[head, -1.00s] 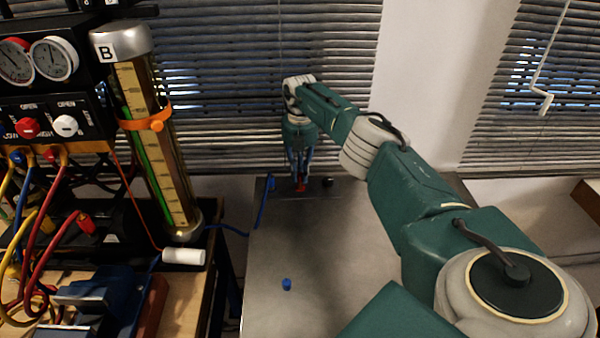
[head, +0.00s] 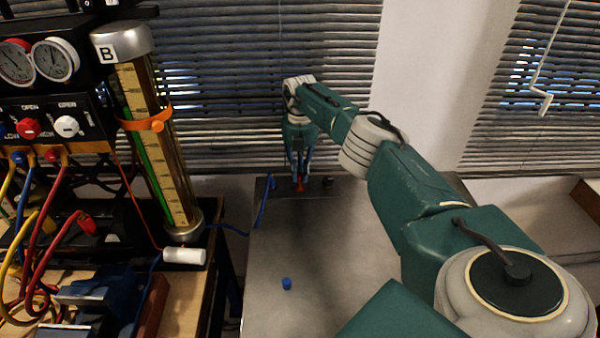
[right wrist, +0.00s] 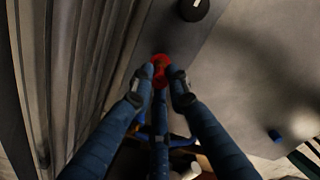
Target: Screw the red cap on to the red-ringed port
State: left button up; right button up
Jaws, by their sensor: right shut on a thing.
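My right gripper (head: 299,182) reaches down at the far end of the grey table, fingers close together on a small red cap (head: 300,187). In the right wrist view, the red cap (right wrist: 160,62) shows between and just beyond the fingertips (right wrist: 168,80). The fingers and arm hide part of the cap. I cannot make out a separate red-ringed port; whether one lies under the cap is hidden. My left gripper is not in view.
A blue cap (head: 286,284) stands on the grey table (head: 340,240). A black round piece (head: 327,182) is just right of the gripper, and a blue hose (head: 264,208) is to its left. A gauge rig with cylinder B (head: 155,140) and hoses fills the left.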

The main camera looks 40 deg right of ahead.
jog(key=shift+f, duration=0.2)
jog(key=shift+f+b, duration=0.75)
jog(key=shift+f, duration=0.1)
jog(key=shift+f, duration=0.2)
dwell(0.6)
jog(key=shift+r+m+p, duration=0.1)
jog(key=shift+m+p, duration=0.25)
jog(key=shift+m, duration=0.15)
jog(key=m+p, duration=0.1)
jog(key=m, duration=0.2)
jog(key=shift+p, duration=0.3)
jog(key=shift+m, duration=0.7)
